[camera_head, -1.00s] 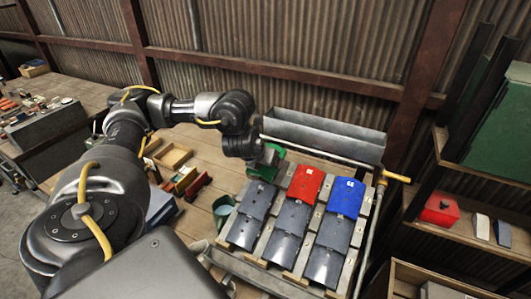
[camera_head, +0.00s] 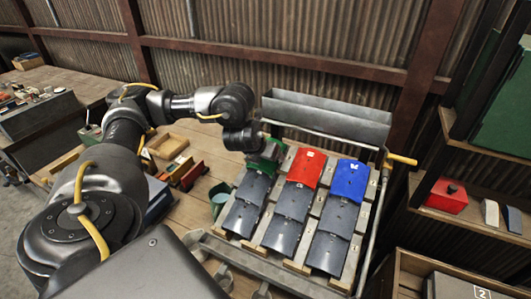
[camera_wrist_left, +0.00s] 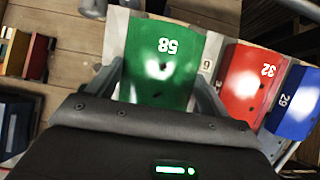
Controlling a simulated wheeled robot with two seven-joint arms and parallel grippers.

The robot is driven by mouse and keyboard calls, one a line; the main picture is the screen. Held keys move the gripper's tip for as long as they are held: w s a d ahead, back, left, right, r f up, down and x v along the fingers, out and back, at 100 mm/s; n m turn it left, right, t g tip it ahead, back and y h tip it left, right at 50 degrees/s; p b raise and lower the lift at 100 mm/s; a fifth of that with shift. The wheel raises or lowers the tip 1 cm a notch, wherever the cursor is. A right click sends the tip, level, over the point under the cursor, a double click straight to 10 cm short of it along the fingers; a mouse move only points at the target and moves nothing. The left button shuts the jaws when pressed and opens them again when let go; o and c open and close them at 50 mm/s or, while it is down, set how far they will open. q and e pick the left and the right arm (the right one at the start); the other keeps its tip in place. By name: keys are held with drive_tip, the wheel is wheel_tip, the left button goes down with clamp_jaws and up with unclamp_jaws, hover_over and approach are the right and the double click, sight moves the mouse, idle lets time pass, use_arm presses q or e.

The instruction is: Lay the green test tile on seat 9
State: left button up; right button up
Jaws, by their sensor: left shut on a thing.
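The green tile (camera_wrist_left: 160,68), marked 58, is held between the two fingers of my left gripper (camera_wrist_left: 157,95) in the left wrist view. In the head view the gripper (camera_head: 262,148) and green tile (camera_head: 269,154) are at the top of the left column of the sloped rack (camera_head: 265,248), beside the red tile. I cannot tell whether the green tile touches the rack. A pale strip beside it carries one digit (camera_wrist_left: 207,65), 6 or 9, partly shaded. My right gripper is not seen.
The red tile (camera_head: 306,167), marked 32, and blue tile (camera_head: 349,180), marked 29, top the other columns above several grey tiles (camera_head: 292,204). A grey trough (camera_head: 325,116) stands behind. A yellow-ended bar (camera_head: 401,158) edges the right side. A green bucket (camera_head: 219,196) stands left.

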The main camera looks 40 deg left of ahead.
use_arm(q)
drive_tip(key=o, duration=1.1)
drive_tip(key=p+v, duration=0.7)
drive_tip(key=v, duration=0.1)
drive_tip(key=shift+r+p, duration=0.4)
drive_tip(key=shift+r, duration=0.1)
drive_tip(key=shift+p+v, duration=0.85)
drive_tip(key=shift+v, duration=0.1)
drive_tip(key=shift+s+f, duration=0.15)
drive_tip(key=shift+f, duration=0.05)
drive_tip(key=shift+s+a, duration=0.1)
